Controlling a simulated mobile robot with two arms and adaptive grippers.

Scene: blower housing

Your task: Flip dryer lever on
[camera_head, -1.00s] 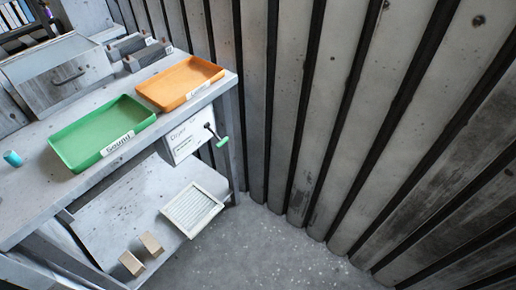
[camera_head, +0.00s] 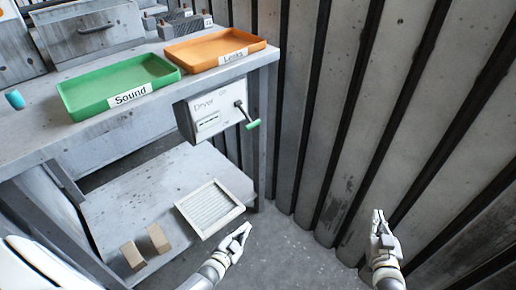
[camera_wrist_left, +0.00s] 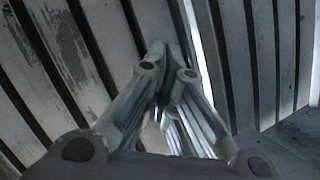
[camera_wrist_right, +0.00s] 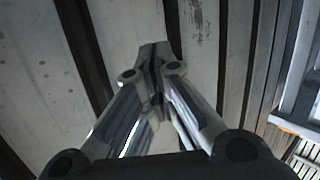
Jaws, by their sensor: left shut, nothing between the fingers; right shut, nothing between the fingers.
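The dryer box (camera_head: 207,117), a white panel marked "Dryer", hangs under the right end of the workbench in the head view. Its lever (camera_head: 247,115) is a dark arm with a green handle on the box's right side, and the handle points down and to the right. My left gripper (camera_head: 244,232) is shut and empty, low in front of the bench and below the lever. It also shows shut in the left wrist view (camera_wrist_left: 167,55). My right gripper (camera_head: 378,214) is shut and empty, near the wall at right, apart from the lever. It shows shut in the right wrist view (camera_wrist_right: 154,55).
A green tray marked "Sound" (camera_head: 85,104) and an orange tray marked "Leaks" (camera_head: 190,55) sit on the workbench (camera_head: 40,135). A white slatted filter (camera_head: 232,211) and two tan blocks (camera_head: 132,255) lie on the lower shelf. A ribbed wall (camera_head: 330,120) bounds the right side.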

